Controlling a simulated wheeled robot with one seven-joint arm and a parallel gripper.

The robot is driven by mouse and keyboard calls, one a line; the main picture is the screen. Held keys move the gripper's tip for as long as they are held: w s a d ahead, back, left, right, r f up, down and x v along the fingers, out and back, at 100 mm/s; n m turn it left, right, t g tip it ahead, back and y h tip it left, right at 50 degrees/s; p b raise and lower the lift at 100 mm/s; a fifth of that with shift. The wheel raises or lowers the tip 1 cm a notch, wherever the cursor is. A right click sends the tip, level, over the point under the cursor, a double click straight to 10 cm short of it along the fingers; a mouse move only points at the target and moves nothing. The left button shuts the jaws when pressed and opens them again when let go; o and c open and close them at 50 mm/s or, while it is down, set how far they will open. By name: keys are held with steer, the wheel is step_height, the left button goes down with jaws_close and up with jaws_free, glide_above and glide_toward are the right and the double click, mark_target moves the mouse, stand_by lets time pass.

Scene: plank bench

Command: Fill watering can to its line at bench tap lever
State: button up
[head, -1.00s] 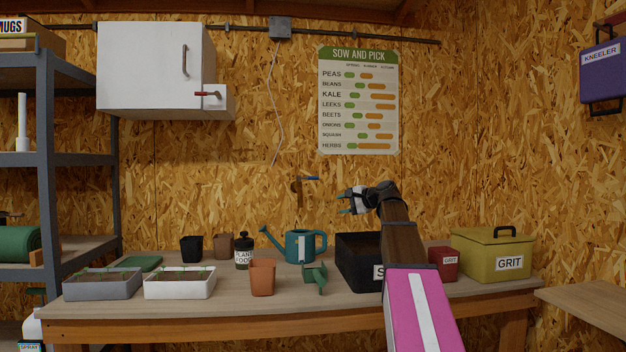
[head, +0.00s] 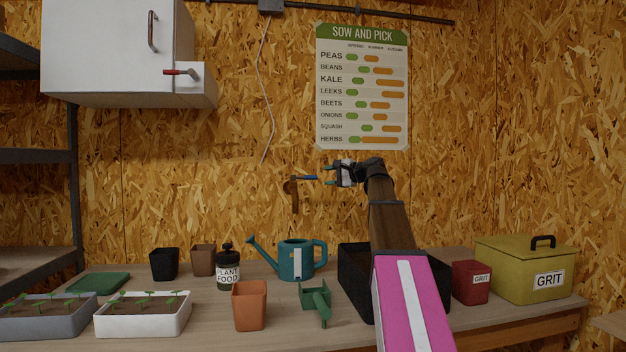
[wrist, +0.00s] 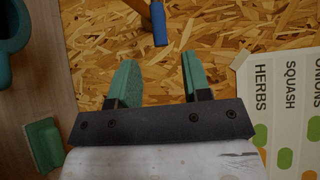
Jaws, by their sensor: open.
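The teal watering can (head: 296,262) stands upright on the bench below the tap, with its spout to the left and a pale strip on its side. The brown tap (head: 294,190) is on the wall, with a blue lever (head: 310,178) pointing right. My gripper (head: 326,175) is open and empty, its teal fingertips just right of the lever's end. In the wrist view, the blue lever tip (wrist: 159,25) lies ahead of the open fingers (wrist: 157,80), apart from them. The water level inside the can is hidden.
A black crate (head: 354,285) stands right of the can, partly behind my arm. A green scoop-like tool (head: 319,301), a terracotta pot (head: 249,306) and a plant food bottle (head: 228,270) stand near the can.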

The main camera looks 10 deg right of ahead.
mark_target(317, 177)
steer(key=x, duration=0.7)
steer(key=shift+w+a, duration=0.2)
jaws_close()
